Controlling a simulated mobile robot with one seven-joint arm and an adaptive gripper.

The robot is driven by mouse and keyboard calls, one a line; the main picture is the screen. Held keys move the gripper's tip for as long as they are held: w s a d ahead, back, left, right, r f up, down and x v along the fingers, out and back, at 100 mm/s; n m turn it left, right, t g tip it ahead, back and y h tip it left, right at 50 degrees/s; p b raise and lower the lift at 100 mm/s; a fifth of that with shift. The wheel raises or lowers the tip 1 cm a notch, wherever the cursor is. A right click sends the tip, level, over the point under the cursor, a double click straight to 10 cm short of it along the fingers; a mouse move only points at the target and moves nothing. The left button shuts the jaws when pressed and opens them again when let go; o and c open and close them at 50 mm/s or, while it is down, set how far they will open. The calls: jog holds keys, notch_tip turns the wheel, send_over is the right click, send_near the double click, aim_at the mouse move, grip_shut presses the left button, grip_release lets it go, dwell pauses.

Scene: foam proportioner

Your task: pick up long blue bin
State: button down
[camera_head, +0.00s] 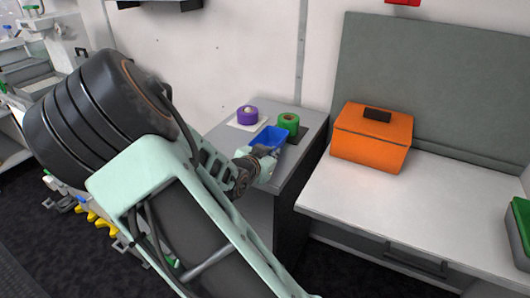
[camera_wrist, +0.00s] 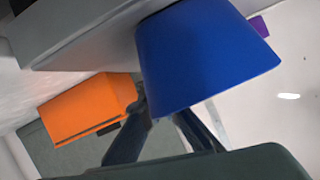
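The blue bin (camera_head: 268,136) is on or just above the small grey counter in the head view, beside rolls of tape. In the wrist view the blue bin (camera_wrist: 205,55) is large and close, hiding part of the fingers. My gripper (camera_head: 262,153) is at the bin's near end in the head view. In the wrist view the dark fingers of my gripper (camera_wrist: 160,118) reach the bin's lower edge. The bin covers the fingertips, so I cannot tell whether they are closed on its wall.
A purple tape roll (camera_head: 247,114) and a green tape roll (camera_head: 288,123) stand close behind the bin. An orange box (camera_head: 371,138) sits on the white bench (camera_head: 420,205) to the right. A green item (camera_head: 521,232) is at the right edge. A wall rises behind the counter.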

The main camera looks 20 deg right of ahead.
jog(key=shift+r, duration=0.45)
notch_tip(320, 180, up, 2)
jog(key=shift+w+r+p, duration=0.1)
jog(key=shift+r+p, duration=0.1)
jog(key=shift+p, duration=0.55)
jog(key=s+a+r+b, duration=0.1)
jog(key=s+r, duration=0.3)
jog(key=s, duration=0.3)
jog(key=s+a+r+b, duration=0.1)
jog(key=s+r+b, duration=0.1)
jog(key=s+r, duration=0.3)
jog(key=shift+s+r, duration=0.25)
jog(key=shift+s, duration=0.65)
